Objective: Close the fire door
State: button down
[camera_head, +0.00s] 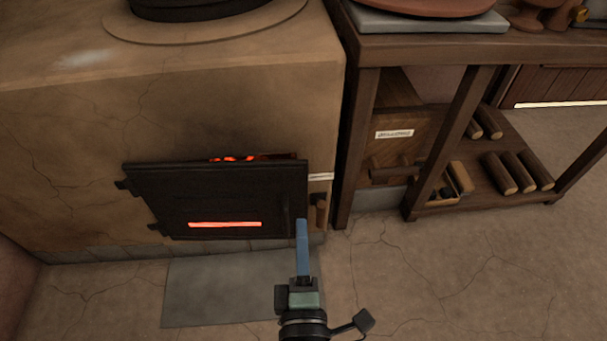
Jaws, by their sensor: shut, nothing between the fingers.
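The fire door (218,200) is a black iron plate on the front of the clay stove, with hinges on its left side. It stands ajar: glowing embers (235,158) and a dark opening show above its top edge. An orange glow shows through a slot low in the door. My gripper (302,224) has blue fingers, shut and empty, at the door's lower right edge. The fingertips overlap the door's edge in the picture; I cannot tell whether they touch it.
The clay stove (190,105) fills the left. A grey slab (215,290) lies on the floor before it. A wooden table (450,45) stands at right, its leg close to the stove, with several logs (515,172) on the low shelf. The cracked floor at lower right is clear.

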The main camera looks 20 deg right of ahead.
aim_at(300, 166)
jog(key=p+x, duration=0.2)
jog(key=x, duration=1)
jog(key=shift+w, duration=0.1)
